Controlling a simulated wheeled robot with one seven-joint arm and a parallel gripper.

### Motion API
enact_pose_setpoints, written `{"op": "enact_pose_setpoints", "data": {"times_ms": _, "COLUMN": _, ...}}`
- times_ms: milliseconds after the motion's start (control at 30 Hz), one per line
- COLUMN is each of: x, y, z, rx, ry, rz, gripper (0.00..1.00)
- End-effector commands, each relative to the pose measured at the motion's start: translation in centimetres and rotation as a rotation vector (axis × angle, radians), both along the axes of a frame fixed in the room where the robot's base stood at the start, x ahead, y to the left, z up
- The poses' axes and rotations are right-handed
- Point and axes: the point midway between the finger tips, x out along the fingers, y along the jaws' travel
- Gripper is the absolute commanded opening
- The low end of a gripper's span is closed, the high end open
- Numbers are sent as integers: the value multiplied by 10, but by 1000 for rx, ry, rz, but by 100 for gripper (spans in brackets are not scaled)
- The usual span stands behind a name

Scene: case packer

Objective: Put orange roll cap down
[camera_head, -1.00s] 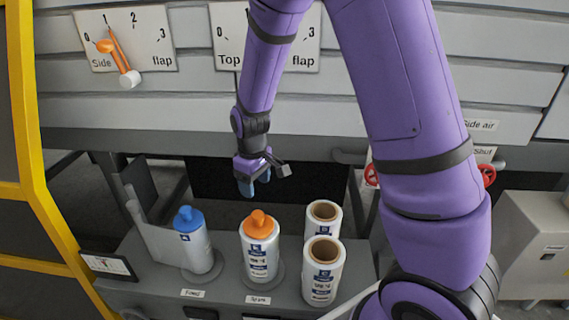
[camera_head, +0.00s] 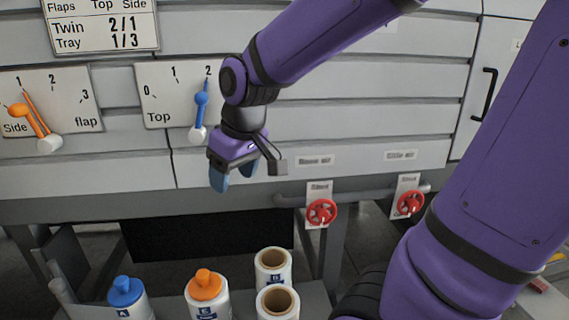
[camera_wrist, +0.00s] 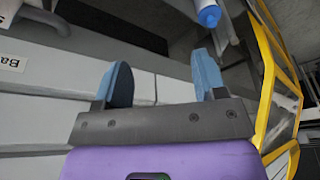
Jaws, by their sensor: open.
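The orange roll cap (camera_head: 204,284) sits on top of a white labelled roll (camera_head: 208,309) at the bottom of the head view. My gripper (camera_head: 234,175) is open and empty, well above the orange cap and in front of the grey machine panel. Its two blue fingers stand apart with nothing between them in the wrist view (camera_wrist: 162,82). The orange cap cannot be made out in the wrist view.
A blue cap (camera_head: 124,291) tops another roll at left. Two uncapped rolls (camera_head: 272,258) (camera_head: 278,301) stand at right. Flap dials with orange (camera_head: 35,122) and blue (camera_head: 202,99) pointers are on the panel. Red valves (camera_head: 322,213) (camera_head: 410,204) are at right.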

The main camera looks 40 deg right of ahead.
Motion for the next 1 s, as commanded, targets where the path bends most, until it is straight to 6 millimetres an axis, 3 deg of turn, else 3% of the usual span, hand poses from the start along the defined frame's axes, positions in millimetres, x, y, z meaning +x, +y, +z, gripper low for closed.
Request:
{"op": "enact_pose_setpoints", "data": {"times_ms": 200, "x": -52, "y": -11, "z": 32, "rx": 8, "ry": -79, "rz": -87, "gripper": 65}}
{"op": "enact_pose_setpoints", "data": {"times_ms": 500, "x": -107, "y": -19, "z": 51, "rx": 10, "ry": -157, "rz": -187, "gripper": 65}}
{"op": "enact_pose_setpoints", "data": {"times_ms": 700, "x": -118, "y": -20, "z": 52, "rx": 10, "ry": -170, "rz": -210, "gripper": 65}}
{"op": "enact_pose_setpoints", "data": {"times_ms": 1000, "x": -118, "y": -20, "z": 53, "rx": 10, "ry": -170, "rz": -210, "gripper": 65}}
